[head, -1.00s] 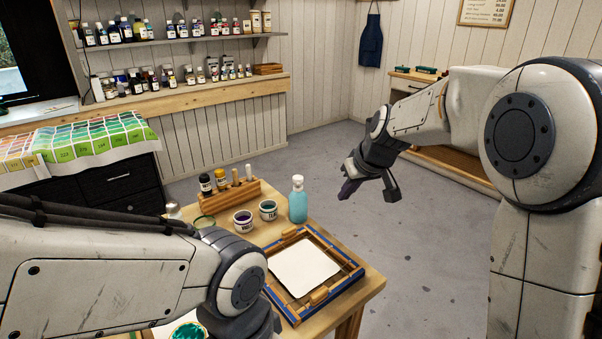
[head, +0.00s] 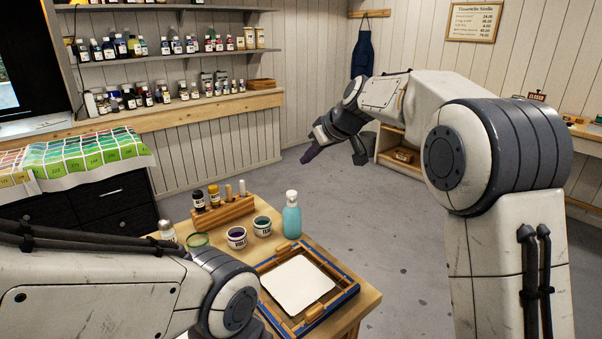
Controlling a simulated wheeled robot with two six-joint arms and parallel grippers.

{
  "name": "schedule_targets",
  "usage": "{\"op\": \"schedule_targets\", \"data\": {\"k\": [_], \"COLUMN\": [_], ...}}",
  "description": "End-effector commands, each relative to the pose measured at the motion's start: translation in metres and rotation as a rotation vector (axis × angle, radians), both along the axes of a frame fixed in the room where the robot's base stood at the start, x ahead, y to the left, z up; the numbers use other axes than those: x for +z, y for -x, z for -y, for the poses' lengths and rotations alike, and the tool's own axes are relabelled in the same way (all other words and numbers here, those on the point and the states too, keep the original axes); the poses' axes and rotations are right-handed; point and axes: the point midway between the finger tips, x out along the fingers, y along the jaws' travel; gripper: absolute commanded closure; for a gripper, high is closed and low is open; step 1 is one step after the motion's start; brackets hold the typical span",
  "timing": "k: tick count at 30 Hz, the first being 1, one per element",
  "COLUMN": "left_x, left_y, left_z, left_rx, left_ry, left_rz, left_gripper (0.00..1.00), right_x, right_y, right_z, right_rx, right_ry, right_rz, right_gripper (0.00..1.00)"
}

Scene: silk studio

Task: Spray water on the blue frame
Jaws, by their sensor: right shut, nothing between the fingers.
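The blue frame (head: 331,312) lies on the wooden table with a white sheet stretched inside it and small wooden clamps on its sides. A turquoise bottle with a white top (head: 292,220) stands upright just behind the frame. My right gripper (head: 309,153) is shut and empty, held in the air beyond the table, apart from the bottle and the frame. My left arm comes in low from the left, its wrist beside the frame's left corner. My left gripper is hidden below the wrist or out of the picture.
Two small paint jars (head: 236,237) and a wooden rack (head: 222,212) with bottles and pegs stand left of the bottle. A shaker (head: 168,231) and a green ring (head: 198,240) are near my left arm. Open grey floor (head: 400,245) lies right of the table.

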Motion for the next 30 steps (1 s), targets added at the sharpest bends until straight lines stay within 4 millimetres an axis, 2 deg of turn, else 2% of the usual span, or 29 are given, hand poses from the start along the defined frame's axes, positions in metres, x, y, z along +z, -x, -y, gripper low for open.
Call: {"op": "schedule_targets", "data": {"k": [14, 18, 21, 30], "left_x": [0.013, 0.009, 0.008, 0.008], "left_y": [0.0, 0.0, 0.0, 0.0], "left_z": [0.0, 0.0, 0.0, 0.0], "left_rx": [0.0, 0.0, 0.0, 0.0], "left_ry": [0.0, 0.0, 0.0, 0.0], "left_rz": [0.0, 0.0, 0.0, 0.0], "left_gripper": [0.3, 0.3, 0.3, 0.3], "right_x": [-0.07, -0.093, -0.102, -0.109], "right_y": [-0.051, -0.05, -0.05, -0.049], "right_z": [-0.038, -0.036, -0.036, -0.036], "right_rx": [0.001, -0.001, -0.001, -0.001], "right_ry": [0.001, 0.001, 0.0, 0.0], "right_rz": [-0.004, -0.004, -0.004, -0.001], "right_gripper": [1.0, 1.0, 1.0, 1.0]}}
